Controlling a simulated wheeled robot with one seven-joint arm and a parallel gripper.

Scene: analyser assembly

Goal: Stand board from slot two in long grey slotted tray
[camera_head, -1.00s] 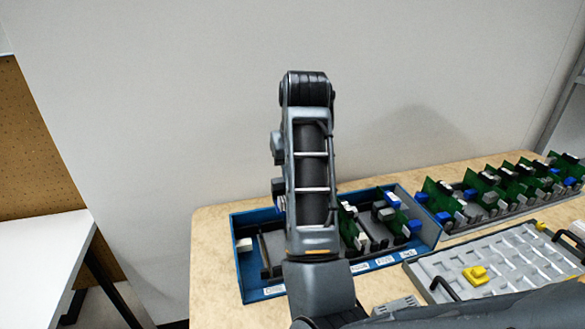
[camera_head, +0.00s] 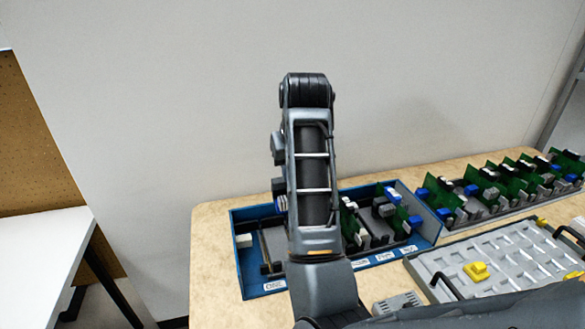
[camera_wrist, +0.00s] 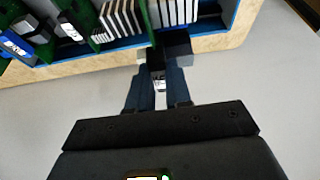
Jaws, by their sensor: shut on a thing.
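A blue box (camera_head: 243,278) with labelled slots stands on the table behind my arm in the head view. Green boards (camera_head: 388,208) stand in its right part. The long grey slotted tray (camera_head: 490,219) lies at the far right, with several green boards upright in it. My gripper (camera_wrist: 165,52) shows in the wrist view, shut at the edge of the blue box, with green boards and white connector blocks just beyond its fingertips. It holds a board (camera_wrist: 154,14), mostly hidden by the fingers. In the head view my arm hides the gripper and the box's middle.
A grey case (camera_head: 510,257) with a yellow block (camera_head: 480,271) and dark handles lies at the front right. A white wall rises close behind the table. A separate white table (camera_head: 40,240) stands at the left, with a floor gap between.

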